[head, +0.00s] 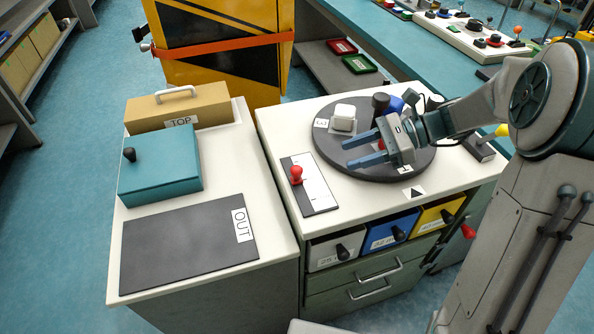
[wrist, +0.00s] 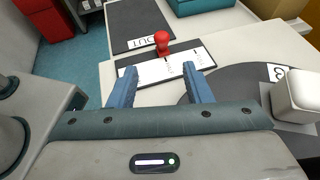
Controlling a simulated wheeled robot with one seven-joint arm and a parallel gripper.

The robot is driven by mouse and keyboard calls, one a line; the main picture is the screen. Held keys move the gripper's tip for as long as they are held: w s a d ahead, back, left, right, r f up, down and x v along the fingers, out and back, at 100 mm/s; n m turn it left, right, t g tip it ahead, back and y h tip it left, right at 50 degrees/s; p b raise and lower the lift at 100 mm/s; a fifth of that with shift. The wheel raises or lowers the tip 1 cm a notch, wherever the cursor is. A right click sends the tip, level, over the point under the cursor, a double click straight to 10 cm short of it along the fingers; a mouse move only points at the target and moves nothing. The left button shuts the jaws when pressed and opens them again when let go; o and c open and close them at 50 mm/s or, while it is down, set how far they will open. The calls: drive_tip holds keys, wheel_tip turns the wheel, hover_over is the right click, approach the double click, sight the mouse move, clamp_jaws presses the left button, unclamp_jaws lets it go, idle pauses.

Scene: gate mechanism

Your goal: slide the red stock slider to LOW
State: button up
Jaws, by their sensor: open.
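The red stock slider knob (head: 296,174) stands upright on a narrow white-and-dark slider plate (head: 322,203), nearer the plate's upper-left end in the head view. The plate's lettering is too small to read. The knob also shows in the wrist view (wrist: 162,41), beyond the fingertips, between their lines. My gripper (head: 357,152) is open and empty above the round dark turntable, to the right of the knob and apart from it. Its two blue fingers (wrist: 160,78) point towards the plate in the wrist view.
The dark turntable (head: 338,168) carries a white block (head: 344,117) and dark and blue pieces. White, blue and yellow bins (head: 390,232) sit below the counter's front edge. On the left counter are a teal box (head: 160,170) and a dark OUT mat (head: 180,245). Counter around the plate is clear.

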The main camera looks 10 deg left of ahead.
sight(296, 179)
drive_tip(key=shift+w+a+f, duration=0.1)
drive_tip(key=shift+a, duration=0.15)
drive_tip(key=x, duration=1.3)
drive_tip(key=shift+a, duration=0.2)
